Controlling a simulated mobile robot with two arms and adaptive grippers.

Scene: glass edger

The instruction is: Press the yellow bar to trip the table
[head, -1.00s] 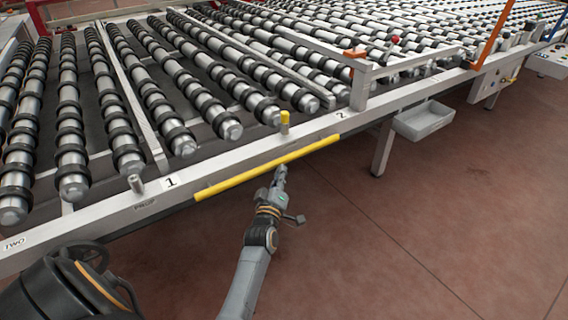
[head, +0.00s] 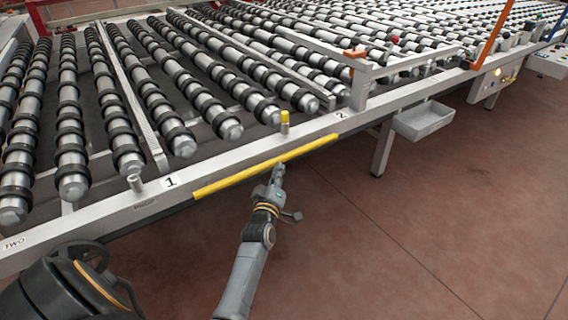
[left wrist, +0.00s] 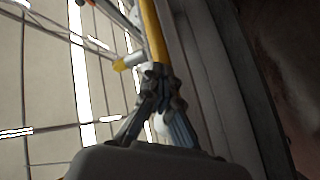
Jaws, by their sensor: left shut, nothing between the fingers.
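The yellow bar (head: 235,181) runs along the front edge of the roller table (head: 110,218), between the labels 1 and 2. My left gripper (head: 279,166) is shut and empty, with its fingertips at the bar's front side, right of its middle. They appear to touch it. In the left wrist view, the closed fingertips (left wrist: 160,74) overlap the end of the visible yellow bar (left wrist: 153,32), so the contact itself is hidden. My right gripper is out of view.
A short yellow-topped post (head: 285,120) stands on the table edge above the bar. A grey tray (head: 424,121) and a table leg (head: 382,150) are to the right. A control box (head: 490,86) at the right shows glowing lights. The reddish floor (head: 420,230) in front is clear.

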